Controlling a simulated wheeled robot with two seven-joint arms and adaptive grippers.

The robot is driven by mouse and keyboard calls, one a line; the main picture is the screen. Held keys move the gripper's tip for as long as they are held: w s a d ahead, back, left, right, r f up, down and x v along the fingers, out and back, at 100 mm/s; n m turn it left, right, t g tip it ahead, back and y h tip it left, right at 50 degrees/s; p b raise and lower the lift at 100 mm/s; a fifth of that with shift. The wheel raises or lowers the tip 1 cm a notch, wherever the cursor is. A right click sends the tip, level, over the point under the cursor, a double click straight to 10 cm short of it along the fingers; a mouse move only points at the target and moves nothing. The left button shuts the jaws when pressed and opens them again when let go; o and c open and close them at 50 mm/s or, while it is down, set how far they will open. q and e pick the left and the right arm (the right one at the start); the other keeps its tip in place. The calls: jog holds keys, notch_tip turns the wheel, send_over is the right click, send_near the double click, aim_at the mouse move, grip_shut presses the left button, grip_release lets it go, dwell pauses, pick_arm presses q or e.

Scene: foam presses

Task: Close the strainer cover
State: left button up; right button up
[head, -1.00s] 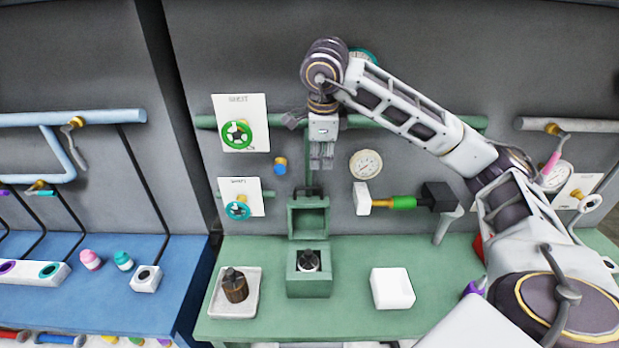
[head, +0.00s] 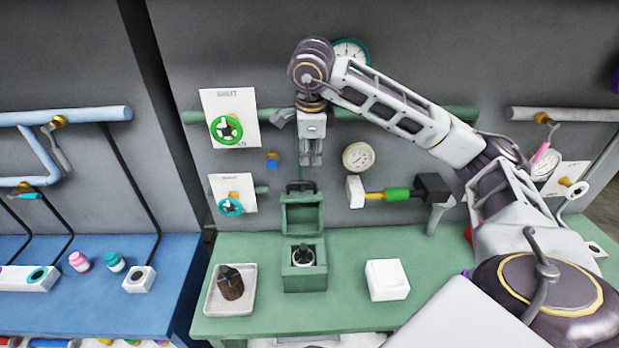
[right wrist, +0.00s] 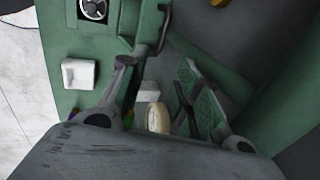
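The strainer is a green box (head: 304,278) on the green bench, with a dark round part and a white ring (head: 303,256) inside. Its green cover (head: 301,214) stands open and upright at the back of the box, with a dark handle (head: 300,186) at its top edge. My right gripper (head: 311,160) points down just above and slightly right of the handle, apart from it. In the right wrist view its two fingers (right wrist: 158,72) are spread with nothing held between them. The strainer's opening (right wrist: 93,10) shows at the top there. My left gripper is out of view.
A brown canister (head: 230,285) sits in a white tray (head: 212,303) left of the strainer. A white block (head: 387,280) stands to its right. Valve wheels, a green pipe, a gauge (head: 358,157) and a green-sleeved fitting (head: 396,194) are close to my right arm.

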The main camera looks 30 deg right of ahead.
jog(key=p, duration=0.2)
send_over(310, 193)
notch_tip(310, 193, down, 12)
jog(key=shift+s+a+r, duration=0.1)
jog(key=shift+r, duration=0.1)
jog(key=shift+c, duration=0.4)
grip_shut()
